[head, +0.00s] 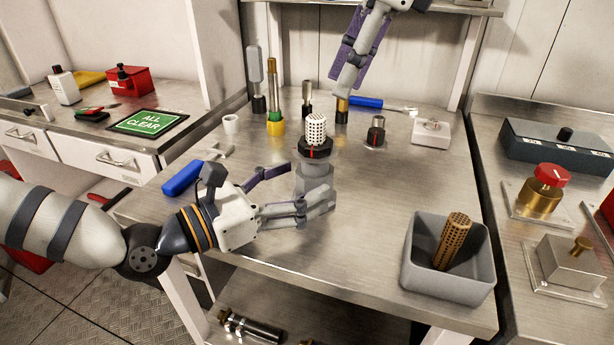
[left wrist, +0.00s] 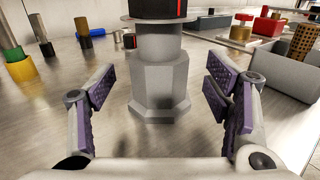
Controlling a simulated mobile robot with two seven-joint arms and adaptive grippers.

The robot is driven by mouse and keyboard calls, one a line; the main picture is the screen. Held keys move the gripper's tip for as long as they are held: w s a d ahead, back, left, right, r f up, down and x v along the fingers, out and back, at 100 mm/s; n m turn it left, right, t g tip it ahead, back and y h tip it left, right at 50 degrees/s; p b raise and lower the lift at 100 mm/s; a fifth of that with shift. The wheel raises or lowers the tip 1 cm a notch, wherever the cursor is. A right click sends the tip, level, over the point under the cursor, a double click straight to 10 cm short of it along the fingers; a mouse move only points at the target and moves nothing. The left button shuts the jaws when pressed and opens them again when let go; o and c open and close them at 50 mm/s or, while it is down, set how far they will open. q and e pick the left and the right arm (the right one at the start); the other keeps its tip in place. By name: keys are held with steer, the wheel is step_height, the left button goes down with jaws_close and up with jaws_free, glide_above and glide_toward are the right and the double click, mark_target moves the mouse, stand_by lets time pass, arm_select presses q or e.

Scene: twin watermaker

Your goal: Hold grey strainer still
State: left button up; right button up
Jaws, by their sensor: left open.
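The grey strainer (head: 315,180) stands upright on the steel bench, with a grey faceted body, a black collar with a red mark and a white perforated cylinder on top. My left gripper (head: 305,185) is open at the height of its lower body. In the left wrist view the strainer's faceted base (left wrist: 158,85) stands centred beyond and between the two spread purple-padded fingers, with a gap on both sides. Its top is cut off there. My right gripper (head: 358,60) hangs at the back of the bench above a brass and black piece; whether it grips anything is unclear.
A grey bin (head: 415,265) holding a brown perforated cylinder (head: 455,240) stands at the front right. A blue-handled tool (head: 183,178) lies left of the strainer. Several upright tools stand behind, including a green and yellow one (head: 274,105).

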mark_target(300, 182)
arm_select(q)
steer(key=shift+x, duration=1.95)
steer(key=c, duration=1.6)
steer(key=o, duration=1.4)
steer(key=c, duration=1.4)
